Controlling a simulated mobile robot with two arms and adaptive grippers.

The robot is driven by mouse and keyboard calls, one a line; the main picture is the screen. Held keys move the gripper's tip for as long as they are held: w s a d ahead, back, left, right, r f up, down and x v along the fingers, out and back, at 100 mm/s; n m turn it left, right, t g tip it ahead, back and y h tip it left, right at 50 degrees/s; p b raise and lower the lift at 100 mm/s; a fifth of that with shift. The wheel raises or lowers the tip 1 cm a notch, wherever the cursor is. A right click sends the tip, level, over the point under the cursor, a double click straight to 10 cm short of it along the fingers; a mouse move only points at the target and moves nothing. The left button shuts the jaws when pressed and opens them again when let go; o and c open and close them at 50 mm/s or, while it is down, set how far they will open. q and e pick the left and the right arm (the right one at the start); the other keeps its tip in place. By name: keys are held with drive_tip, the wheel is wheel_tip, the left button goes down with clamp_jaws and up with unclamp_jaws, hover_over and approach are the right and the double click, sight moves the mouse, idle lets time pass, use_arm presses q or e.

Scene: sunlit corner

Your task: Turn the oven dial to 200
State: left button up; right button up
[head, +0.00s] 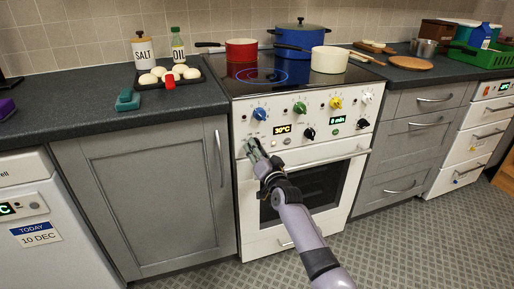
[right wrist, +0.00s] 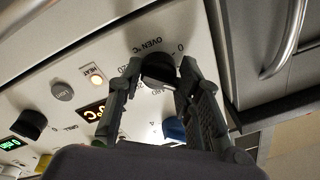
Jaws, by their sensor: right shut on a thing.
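The oven (head: 300,190) stands in the middle of the head view, with its door shut. Its display (head: 282,129) reads 30°C. The oven dial (right wrist: 158,68) is a black knob under the label "OVEN °C" in the right wrist view, with a 0 printed beside it. My right gripper (head: 250,146) is at the left end of the oven's front panel. In the right wrist view its two fingers (right wrist: 160,75) are closed on the dial from both sides. The fingers cover most of the dial in the head view, and I cannot read its pointer.
Blue (head: 259,114), green (head: 299,107), yellow (head: 335,102) and white (head: 366,97) knobs line the panel above. Two black knobs (head: 308,133) (head: 362,123) sit to the right. A red pan (head: 241,49), a blue pot (head: 301,36) and a white pan (head: 329,60) stand on the hob.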

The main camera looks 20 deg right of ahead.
drive_tip(key=m, duration=0.4)
drive_tip(key=shift+h+p, duration=0.3)
drive_tip(key=shift+h, duration=0.1)
drive_tip(key=m, duration=0.5)
drive_tip(key=shift+a+h+p, duration=0.1)
drive_tip(key=shift+h+p, duration=0.2)
drive_tip(key=shift+p, duration=0.05)
drive_tip(key=m+p, duration=0.1)
drive_tip(key=m, duration=0.4)
drive_tip(key=shift+r+h, duration=0.15)
drive_tip(key=shift+h, duration=0.15)
drive_tip(key=m+g+p, duration=0.1)
drive_tip(key=m+p, duration=0.1)
drive_tip(key=m, duration=0.6)
drive_tip(key=shift+r+p, duration=0.1)
drive_tip(key=shift+p, duration=0.25)
use_arm(q)
wheel_tip(320, 180, down, 19)
drive_tip(key=s+g, duration=0.1)
drive_tip(key=s, duration=0.1)
drive_tip(key=shift+s, duration=0.4)
use_arm(e)
drive_tip(key=shift+m, duration=0.8)
drive_tip(key=o, duration=1.1)
use_arm(q)
drive_tip(key=shift+r, duration=0.1)
